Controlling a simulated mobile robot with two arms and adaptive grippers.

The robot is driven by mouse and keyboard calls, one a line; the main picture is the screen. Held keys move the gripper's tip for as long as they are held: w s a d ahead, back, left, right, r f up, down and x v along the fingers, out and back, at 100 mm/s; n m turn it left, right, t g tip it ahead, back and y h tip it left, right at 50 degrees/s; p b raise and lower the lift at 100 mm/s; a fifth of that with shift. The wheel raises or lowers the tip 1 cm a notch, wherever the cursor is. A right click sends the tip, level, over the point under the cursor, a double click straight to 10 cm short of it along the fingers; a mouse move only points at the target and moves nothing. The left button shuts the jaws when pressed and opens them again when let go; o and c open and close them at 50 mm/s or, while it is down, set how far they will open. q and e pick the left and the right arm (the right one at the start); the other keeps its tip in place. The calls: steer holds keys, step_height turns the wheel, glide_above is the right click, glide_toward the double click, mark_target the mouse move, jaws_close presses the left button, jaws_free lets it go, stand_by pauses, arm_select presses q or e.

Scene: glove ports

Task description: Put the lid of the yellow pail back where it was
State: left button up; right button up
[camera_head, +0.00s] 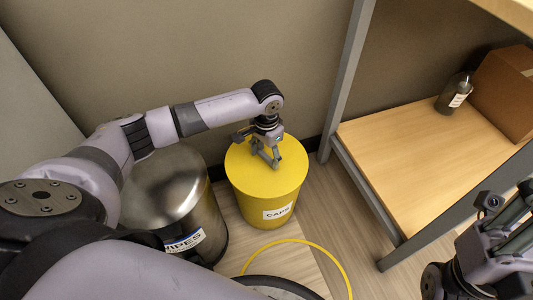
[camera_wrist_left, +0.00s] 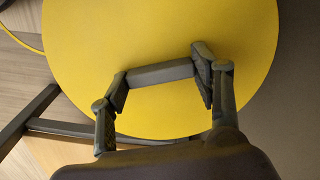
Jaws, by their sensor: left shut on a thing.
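The yellow pail (camera_head: 262,205) stands on the floor at the middle of the head view, with a white label reading "CAPS". Its round yellow lid (camera_head: 290,160) lies over the pail's top; I cannot tell whether it is fully seated. The lid fills much of the left wrist view (camera_wrist_left: 160,35). My left gripper (camera_head: 268,157) is above the lid, its fingers shut on the grey bar handle (camera_wrist_left: 160,74). My right gripper (camera_head: 505,215) is at the lower right, away from the pail, and its fingers are partly cut off by the frame.
A steel bin (camera_head: 165,185) labelled "WIPES" stands left of the pail, partly under my left arm. A grey-framed shelf (camera_head: 425,150) at the right holds a dark bottle (camera_head: 453,95) and a cardboard box (camera_head: 510,85). A yellow cable (camera_head: 300,242) curves over the floor in front.

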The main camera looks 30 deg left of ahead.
mark_target(267, 157)
arm_select(q)
steer(key=shift+f, duration=0.55)
steer(key=o, duration=1.4)
steer(key=shift+c, duration=0.2)
steer(key=shift+r, duration=0.1)
step_height(267, 157, up, 12)
